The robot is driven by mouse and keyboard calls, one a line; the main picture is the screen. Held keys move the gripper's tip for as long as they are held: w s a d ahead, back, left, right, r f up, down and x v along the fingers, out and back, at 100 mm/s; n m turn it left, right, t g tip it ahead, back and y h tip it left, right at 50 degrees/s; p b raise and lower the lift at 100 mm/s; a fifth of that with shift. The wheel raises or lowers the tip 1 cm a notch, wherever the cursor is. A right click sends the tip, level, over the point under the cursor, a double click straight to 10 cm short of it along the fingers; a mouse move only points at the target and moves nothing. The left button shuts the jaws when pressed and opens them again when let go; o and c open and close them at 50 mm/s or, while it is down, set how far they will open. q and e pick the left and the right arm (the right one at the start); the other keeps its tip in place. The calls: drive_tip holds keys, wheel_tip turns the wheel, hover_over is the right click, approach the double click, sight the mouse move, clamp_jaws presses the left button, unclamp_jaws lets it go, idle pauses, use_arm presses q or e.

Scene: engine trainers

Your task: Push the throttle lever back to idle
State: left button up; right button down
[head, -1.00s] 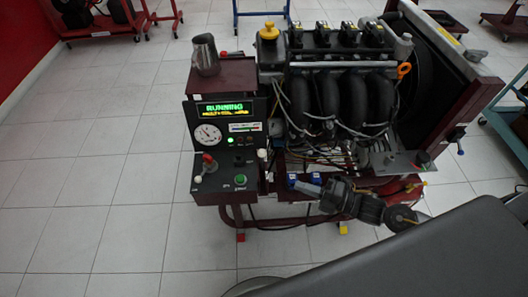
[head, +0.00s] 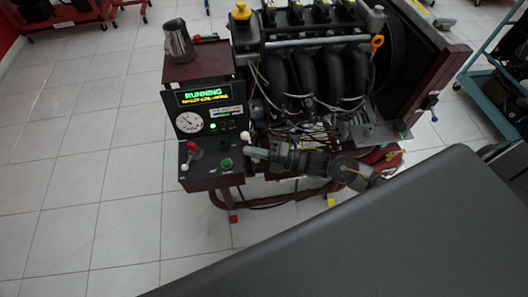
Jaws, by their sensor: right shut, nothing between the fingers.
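The control panel (head: 203,181) is at the left front of the engine stand. A lever with a white knob (head: 247,136) stands at its right edge. I cannot tell for certain which is the throttle lever. My right gripper (head: 249,153) is shut and empty, pointing left, just below and close to the right-hand white knob. Contact is not clear. My left gripper is out of view.
The display (head: 204,97) reads RUNNING above a round gauge (head: 190,122). A metal jug (head: 177,42) stands on the console top. The engine (head: 320,75) lies behind my right arm. A large dark surface (head: 350,240) fills the lower right. Floor at left is clear.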

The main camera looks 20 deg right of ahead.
sight(248, 136)
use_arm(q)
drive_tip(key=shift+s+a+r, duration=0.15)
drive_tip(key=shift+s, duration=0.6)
use_arm(e)
drive_tip(key=shift+w+d+r, duration=0.1)
drive_tip(key=shift+w+d, duration=0.15)
drive_tip(key=shift+w, duration=0.25)
drive_tip(key=shift+w+d, duration=0.2)
drive_tip(key=shift+w, duration=0.3)
drive_tip(key=shift+w+d+r+m+p, duration=0.2)
drive_tip(key=shift+w+m, duration=0.1)
drive_tip(key=shift+w, duration=0.2)
drive_tip(key=shift+w+d+r+m+p, duration=0.1)
drive_tip(key=shift+w+m+p, duration=0.15)
drive_tip(key=shift+w, duration=0.2)
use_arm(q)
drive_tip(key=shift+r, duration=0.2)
use_arm(e)
drive_tip(key=shift+w+r, duration=0.1)
drive_tip(key=shift+w, duration=0.2)
